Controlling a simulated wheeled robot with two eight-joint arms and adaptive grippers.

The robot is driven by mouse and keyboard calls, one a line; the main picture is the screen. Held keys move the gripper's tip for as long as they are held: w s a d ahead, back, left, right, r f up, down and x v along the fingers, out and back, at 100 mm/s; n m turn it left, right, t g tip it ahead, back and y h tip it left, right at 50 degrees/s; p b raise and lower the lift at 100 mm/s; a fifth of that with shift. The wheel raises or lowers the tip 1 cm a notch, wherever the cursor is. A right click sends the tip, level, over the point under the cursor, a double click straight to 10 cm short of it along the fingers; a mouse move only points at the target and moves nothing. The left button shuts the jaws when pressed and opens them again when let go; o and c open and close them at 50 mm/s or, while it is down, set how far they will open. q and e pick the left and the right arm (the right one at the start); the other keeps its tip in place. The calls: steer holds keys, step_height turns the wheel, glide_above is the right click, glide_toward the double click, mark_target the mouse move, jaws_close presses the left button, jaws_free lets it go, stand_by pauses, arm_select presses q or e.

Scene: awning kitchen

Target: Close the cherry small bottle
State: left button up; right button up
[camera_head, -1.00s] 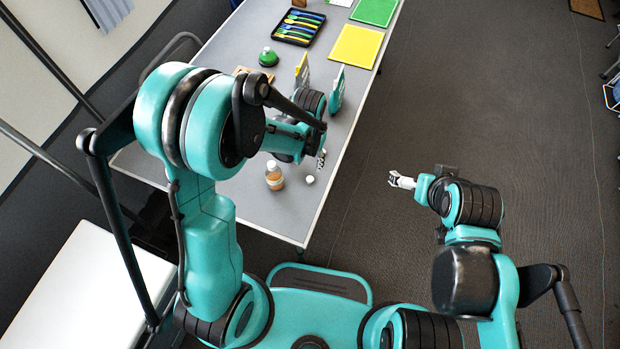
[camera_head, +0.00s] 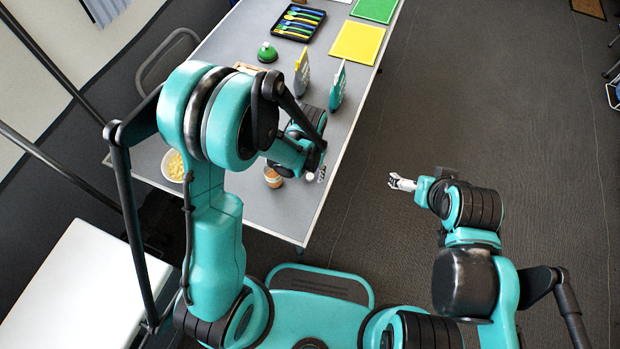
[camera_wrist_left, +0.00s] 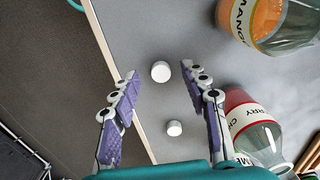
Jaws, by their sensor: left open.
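The cherry small bottle (camera_wrist_left: 250,125), clear with a red band and a "CHERRY" label, stands in the left wrist view just right of my right-hand finger. My arm hides it in the head view, and its mouth is not clear. Two white caps lie on the table: one (camera_wrist_left: 161,71) between my fingertips in the picture, a smaller-looking one (camera_wrist_left: 174,128) nearer the palm. One white cap (camera_head: 310,177) shows in the head view. My left gripper (camera_wrist_left: 160,76) is open and empty above the table. My right gripper (camera_head: 402,184) is off the table; its jaws are too small to read.
An orange mango bottle (camera_wrist_left: 262,22) stands close by; it also shows in the head view (camera_head: 273,177). The grey table (camera_head: 225,215) edge runs beside the gripper. A bowl of yellow food (camera_head: 173,167), two cartons (camera_head: 302,72) and a green bell (camera_head: 267,53) are farther off.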

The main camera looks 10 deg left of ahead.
arm_select(q)
steer(key=shift+w+f, duration=0.1)
steer(key=shift+f, duration=0.65)
arm_select(e)
steer(key=shift+f, duration=0.35)
arm_select(q)
steer(key=shift+r, duration=0.1)
steer(key=c, duration=0.7)
steer(key=shift+c, duration=0.2)
